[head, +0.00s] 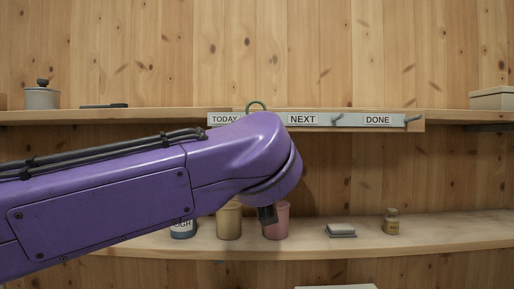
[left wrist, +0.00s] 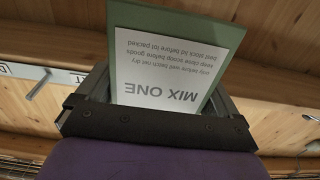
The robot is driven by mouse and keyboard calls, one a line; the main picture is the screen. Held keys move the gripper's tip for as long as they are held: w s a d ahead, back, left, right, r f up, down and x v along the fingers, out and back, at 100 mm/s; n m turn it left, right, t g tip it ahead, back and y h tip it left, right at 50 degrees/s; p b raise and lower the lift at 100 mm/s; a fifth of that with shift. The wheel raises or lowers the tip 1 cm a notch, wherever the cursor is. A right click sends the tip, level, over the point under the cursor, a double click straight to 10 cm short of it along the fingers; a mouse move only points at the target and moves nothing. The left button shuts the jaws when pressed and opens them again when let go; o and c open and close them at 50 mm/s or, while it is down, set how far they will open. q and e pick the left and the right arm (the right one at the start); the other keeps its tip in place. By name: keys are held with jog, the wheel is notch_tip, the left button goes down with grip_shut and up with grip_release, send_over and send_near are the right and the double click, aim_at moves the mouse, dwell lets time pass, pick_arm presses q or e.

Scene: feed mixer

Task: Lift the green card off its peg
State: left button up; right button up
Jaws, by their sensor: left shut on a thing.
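The green card (left wrist: 228,35) with a white "MIX ONE" label fills the middle of the left wrist view, upside down. My left gripper (left wrist: 160,98) is shut on it, with a dark finger on either side. In the head view my purple left arm hides the card's face and most of the gripper. My right gripper is in neither view.
The NEXT peg (head: 338,117) and DONE peg (head: 411,118) look bare. The lower shelf (head: 305,238) holds a tan cup (head: 229,222), a pink cup (head: 277,222), a grey stack (head: 341,230) and a small jar (head: 391,222). A lidded pot (head: 42,98) stands at upper left.

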pick_arm(q)
jog(key=shift+s, duration=2.3)
